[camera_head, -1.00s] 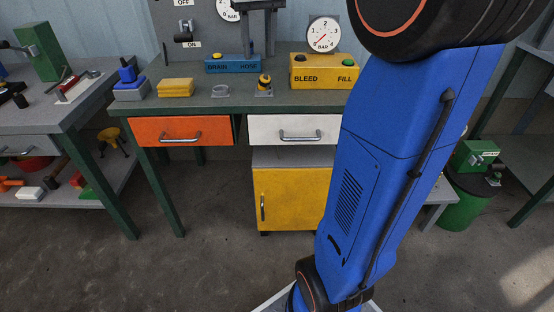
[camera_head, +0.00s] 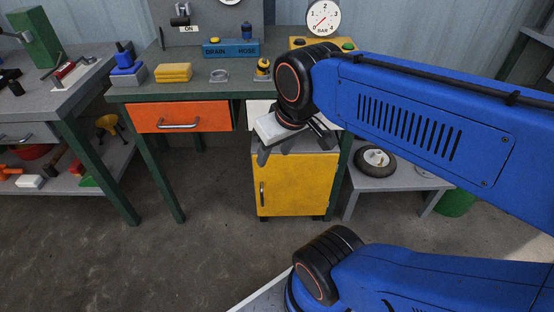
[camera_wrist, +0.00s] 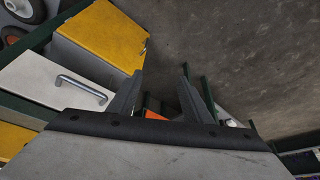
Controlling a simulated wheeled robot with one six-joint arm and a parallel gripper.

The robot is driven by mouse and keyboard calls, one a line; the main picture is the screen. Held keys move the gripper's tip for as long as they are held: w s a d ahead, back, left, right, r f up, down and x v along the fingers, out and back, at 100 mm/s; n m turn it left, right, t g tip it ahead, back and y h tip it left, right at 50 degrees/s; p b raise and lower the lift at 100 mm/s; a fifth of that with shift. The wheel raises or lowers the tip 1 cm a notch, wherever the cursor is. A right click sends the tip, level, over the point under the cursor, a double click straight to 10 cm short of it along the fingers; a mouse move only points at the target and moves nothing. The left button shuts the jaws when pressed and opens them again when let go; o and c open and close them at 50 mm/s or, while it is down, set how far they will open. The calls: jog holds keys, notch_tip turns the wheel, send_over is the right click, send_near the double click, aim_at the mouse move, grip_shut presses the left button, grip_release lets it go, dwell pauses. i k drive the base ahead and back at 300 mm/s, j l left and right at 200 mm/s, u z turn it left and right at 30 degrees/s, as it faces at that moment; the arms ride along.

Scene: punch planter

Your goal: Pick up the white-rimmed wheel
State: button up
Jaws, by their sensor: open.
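The white-rimmed wheel (camera_head: 376,160) has a black tire and a pale hub. It lies on a low grey bench at the right of the yellow cabinet in the head view. In the wrist view a wheel with a pale hub (camera_wrist: 22,9) shows at the top left corner, cut by the picture edge. My gripper (camera_head: 290,150) hangs in front of the white drawer and the yellow cabinet, to the left of the wheel and apart from it. Its two fingers (camera_wrist: 158,92) are spread with nothing between them.
The low grey bench (camera_head: 398,183) stands right of the yellow cabinet (camera_head: 295,185). A second wheel with an orange-red hub (camera_wrist: 12,40) shows in the wrist view. The workbench (camera_head: 215,92) with an orange drawer (camera_head: 180,117) is behind. The floor in front is clear.

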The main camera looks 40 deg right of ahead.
aim_at(367, 158)
jog(key=z, duration=1.7)
jog(key=i+j+z, duration=0.2)
jog(key=j, duration=0.2)
jog(key=j+z, duration=0.15)
jog(key=j, duration=0.25)
jog(key=i+j+z, duration=0.2)
jog(key=j, duration=0.2)
jog(key=k, duration=0.1)
